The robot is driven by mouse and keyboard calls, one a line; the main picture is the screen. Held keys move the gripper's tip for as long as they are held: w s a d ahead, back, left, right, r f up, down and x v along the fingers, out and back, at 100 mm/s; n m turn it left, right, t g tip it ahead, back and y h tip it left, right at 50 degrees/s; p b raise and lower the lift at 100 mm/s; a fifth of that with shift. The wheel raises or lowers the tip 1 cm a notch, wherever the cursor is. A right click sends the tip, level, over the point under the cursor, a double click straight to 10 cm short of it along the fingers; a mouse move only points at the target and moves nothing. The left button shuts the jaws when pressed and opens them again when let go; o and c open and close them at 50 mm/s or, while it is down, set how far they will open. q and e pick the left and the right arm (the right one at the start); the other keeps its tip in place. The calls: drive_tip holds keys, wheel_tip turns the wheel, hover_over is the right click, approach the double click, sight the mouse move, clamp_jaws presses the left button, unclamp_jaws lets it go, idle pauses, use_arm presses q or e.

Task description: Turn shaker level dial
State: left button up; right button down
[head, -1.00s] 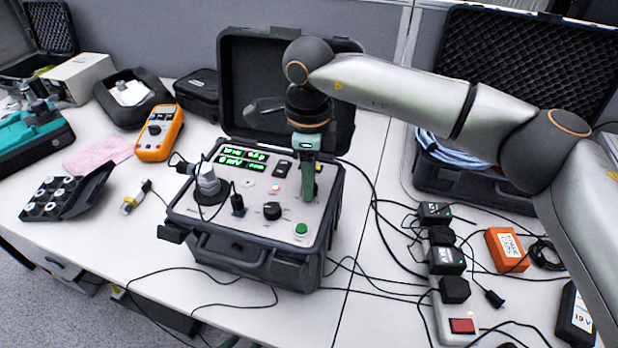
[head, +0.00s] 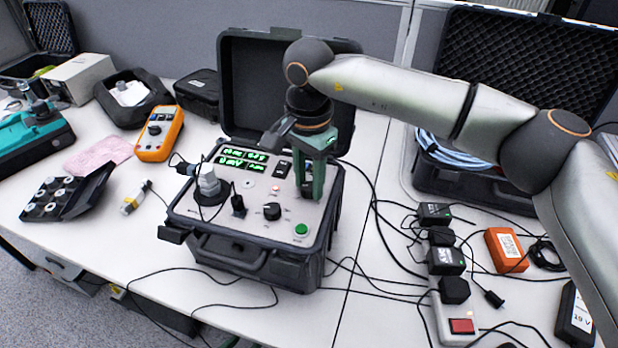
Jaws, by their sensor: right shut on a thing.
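The calibrator case (head: 258,262) stands open on the table, with a light panel facing up. A black knob with markings around it (head: 272,211) shows free on the panel. My right gripper (head: 308,192) points down at the right part of the panel, its two green fingers side by side. It is shut on a dial there, taken to be the shaker level dial, which the fingers mostly hide. Green displays (head: 241,158) are lit, and a round green button (head: 301,229) sits at the front right corner. My left gripper is not in view.
The case's raised lid (head: 245,90) stands behind my right gripper. A grey cylindrical sensor (head: 208,180) rises from the panel's left. An orange multimeter (head: 159,133) lies left; a power strip (head: 450,315) and loose cables lie right.

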sight(309, 186)
drive_tip(key=n, duration=0.5)
drive_tip(key=shift+r, duration=0.15)
drive_tip(key=shift+n, duration=0.4)
drive_tip(key=c, duration=0.8)
unclamp_jaws()
wheel_tip(309, 186, up, 12)
drive_tip(key=shift+r+p, duration=0.2)
drive_tip(key=shift+p, duration=0.3)
